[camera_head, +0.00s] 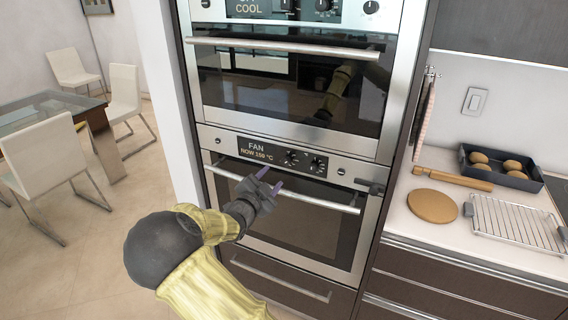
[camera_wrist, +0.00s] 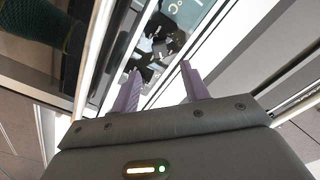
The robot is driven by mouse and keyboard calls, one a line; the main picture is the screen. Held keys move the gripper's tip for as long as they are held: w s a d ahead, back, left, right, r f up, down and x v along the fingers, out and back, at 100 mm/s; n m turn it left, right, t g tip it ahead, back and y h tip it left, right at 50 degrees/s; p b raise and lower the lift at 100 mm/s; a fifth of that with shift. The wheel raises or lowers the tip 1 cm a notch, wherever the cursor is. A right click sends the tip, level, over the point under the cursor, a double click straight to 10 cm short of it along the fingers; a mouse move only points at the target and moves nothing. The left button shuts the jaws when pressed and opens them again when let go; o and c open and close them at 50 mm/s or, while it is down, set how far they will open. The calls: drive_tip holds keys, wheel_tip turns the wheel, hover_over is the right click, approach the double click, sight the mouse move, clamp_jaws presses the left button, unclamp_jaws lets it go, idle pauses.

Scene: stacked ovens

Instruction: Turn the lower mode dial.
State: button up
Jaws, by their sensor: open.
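The lower oven's control panel (camera_head: 252,149) has a display reading FAN. Two dark dials, a left one (camera_head: 291,156) and a right one (camera_head: 318,164), sit to the right of the display. I cannot tell which is the mode dial. My gripper (camera_head: 270,180) is open and empty, below and to the left of the dials, in front of the oven door's top. In the wrist view, the purple fingers of my gripper (camera_wrist: 159,76) are apart, and part of the control panel (camera_wrist: 160,40) shows beyond them. Nothing touches the dials.
The lower oven's door handle (camera_head: 300,194) runs behind my gripper. The upper oven (camera_head: 290,90) is above. A counter (camera_head: 480,240) at right holds a round board (camera_head: 432,206), a wire rack (camera_head: 515,220) and a bun tray (camera_head: 530,180). Floor space lies left.

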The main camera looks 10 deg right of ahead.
sight(285, 163)
drive_tip(key=p+x, duration=0.1)
drive_tip(key=x, duration=0.8)
drive_tip(key=shift+w+d, duration=0.1)
drive_tip(key=shift+c, duration=0.4)
drive_tip(key=c, duration=0.9)
drive_tip(key=shift+n+p, duration=0.35)
drive_tip(key=shift+n, duration=0.05)
drive_tip(key=n+p, duration=0.1)
drive_tip(key=n, duration=0.3)
drive_tip(key=shift+n+p, duration=0.9)
drive_tip(key=shift+n, duration=1.2)
